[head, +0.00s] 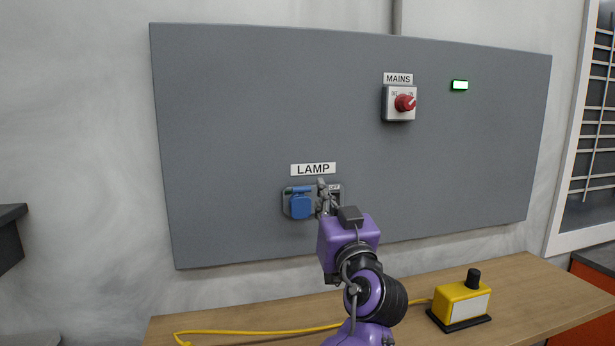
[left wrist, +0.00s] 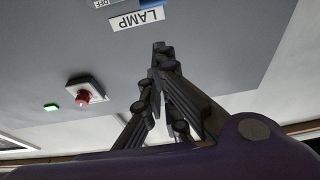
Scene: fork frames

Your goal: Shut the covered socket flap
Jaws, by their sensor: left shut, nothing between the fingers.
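The covered socket is on a small grey plate (head: 287,205) under the "LAMP" label (head: 313,169) on the grey wall panel. Its blue flap (head: 300,207) shows at the left of the plate; I cannot tell surely whether it lies fully flat. My left gripper (head: 322,186) is shut and empty, just right of the flap, in front of the plate's right half; I cannot tell if it touches. It hides part of the switch there, marked "OFF".
The red "MAINS" switch (head: 404,103) and a lit green indicator (head: 460,85) sit higher on the panel (head: 230,110). Below is a wooden bench (head: 540,290) with a yellow box (head: 461,302) with a black knob, and a yellow cable (head: 250,331). The panel's left part is clear.

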